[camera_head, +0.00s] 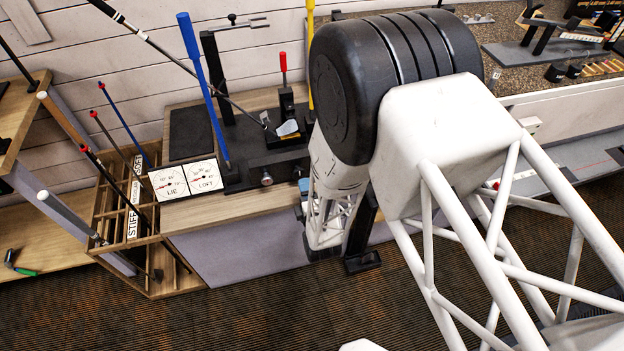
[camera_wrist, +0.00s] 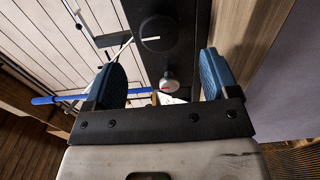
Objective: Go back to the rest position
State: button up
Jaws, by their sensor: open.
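My gripper (camera_wrist: 161,62) is open in the wrist view, with two blue padded fingers wide apart and nothing held between them. Beyond the fingers lie the black bench fixture (camera_wrist: 148,52) and a round grey knob (camera_wrist: 168,83). In the head view a small blue patch at the bench's front edge, beside my white arm, may be a fingertip. My arm's black joint and white links hide the rest of the gripper there.
A wooden bench (camera_head: 240,205) carries the clamp fixture, a golf club (camera_head: 180,62), a blue-handled rod (camera_head: 204,90) and two dial gauges (camera_head: 187,178). A wooden club rack (camera_head: 112,225) with several clubs stands left. The carpeted floor (camera_head: 215,315) in front is clear.

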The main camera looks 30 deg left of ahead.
jog(key=w+d+r+m+g+h, duration=0.1)
jog(key=w+d+r+m+h, duration=0.15)
jog(key=w+r, duration=0.55)
jog(key=w+d+r+m+h, duration=0.1)
jog(key=w+r+m, duration=0.35)
jog(key=r, duration=0.65)
jog(key=w+d+r+m+g+h, duration=0.1)
jog(key=w+d+r+m+h, duration=0.25)
jog(key=d+r, duration=0.9)
jog(key=s+d+r+m+g+h, duration=0.1)
jog(key=s+d+r+m, duration=0.25)
jog(key=d, duration=0.35)
jog(key=s+d+r+m+g+h, duration=0.1)
jog(key=s+d+r+m+h, duration=0.2)
jog(key=d, duration=0.4)
jog(key=s+d+r+m+g, duration=0.1)
jog(key=s+d+r+m, duration=0.2)
jog(key=d, duration=0.4)
jog(key=s+d+r+m+g, duration=0.1)
jog(key=s+d+m, duration=0.1)
jog(key=s+d, duration=0.2)
jog(key=s+d+r+m+g+h, duration=0.1)
jog(key=s+d, duration=0.4)
jog(key=s, duration=0.5)
jog(key=s+d+r+m+g+h, duration=0.1)
jog(key=s+d+m+g, duration=0.2)
jog(key=s, duration=0.4)
jog(key=shift+s+d+r+m, duration=0.3)
jog(key=shift+d+r+m, duration=0.1)
jog(key=shift+d+m, duration=0.35)
